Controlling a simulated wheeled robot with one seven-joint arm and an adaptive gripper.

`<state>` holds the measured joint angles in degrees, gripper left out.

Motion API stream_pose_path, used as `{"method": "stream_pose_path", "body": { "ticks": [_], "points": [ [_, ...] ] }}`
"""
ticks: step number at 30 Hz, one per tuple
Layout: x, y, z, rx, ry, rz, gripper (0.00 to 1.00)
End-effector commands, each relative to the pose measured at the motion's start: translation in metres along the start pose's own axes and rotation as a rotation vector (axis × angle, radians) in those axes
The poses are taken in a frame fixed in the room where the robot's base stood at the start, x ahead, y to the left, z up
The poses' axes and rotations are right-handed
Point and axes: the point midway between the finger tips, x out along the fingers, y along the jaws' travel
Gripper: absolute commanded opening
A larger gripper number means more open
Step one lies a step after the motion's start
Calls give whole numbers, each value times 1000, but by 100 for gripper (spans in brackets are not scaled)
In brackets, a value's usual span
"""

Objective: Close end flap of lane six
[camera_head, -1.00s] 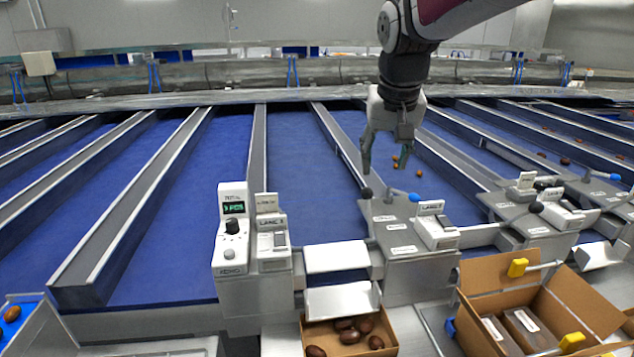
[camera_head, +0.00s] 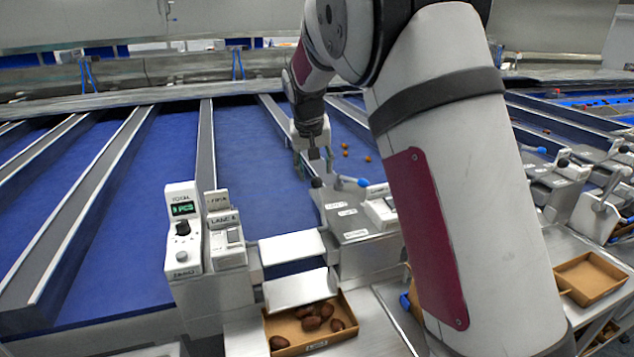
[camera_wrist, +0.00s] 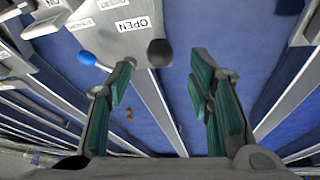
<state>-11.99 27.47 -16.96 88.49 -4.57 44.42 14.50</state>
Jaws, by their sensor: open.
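My gripper (camera_head: 314,150) is open and empty, pointing down above a grey lane-end unit (camera_head: 349,221). A black ball knob (camera_head: 317,183) and a blue-tipped handle (camera_head: 350,181) stand at the far edge of this unit. In the wrist view the black knob (camera_wrist: 160,53) appears between the two green-padded fingers (camera_wrist: 162,78), with no visible contact. It is beside a label reading OPEN (camera_wrist: 134,23), and the blue handle (camera_wrist: 88,59) lies to the left. A white plate (camera_head: 292,247), perhaps the flap, bridges this unit and the display unit (camera_head: 203,240). Lane numbers are hard to read.
A lower sloping plate (camera_head: 300,288) leads to a cardboard tray (camera_head: 318,335) holding several dates. Blue belts (camera_head: 246,150) run between grey dividers. My arm hides much of the right side. An empty cardboard tray (camera_head: 588,280) sits at the right.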

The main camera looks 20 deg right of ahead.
Motion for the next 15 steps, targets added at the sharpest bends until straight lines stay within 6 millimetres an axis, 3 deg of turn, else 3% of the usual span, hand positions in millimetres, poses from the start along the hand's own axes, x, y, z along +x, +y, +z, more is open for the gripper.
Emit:
{"method": "stream_pose_path", "body": {
  "ticks": [7,15],
  "points": [
    [45,1,2,-1,-4,1,47],
    [67,0,0,-1,0,0,47]
  ]
}}
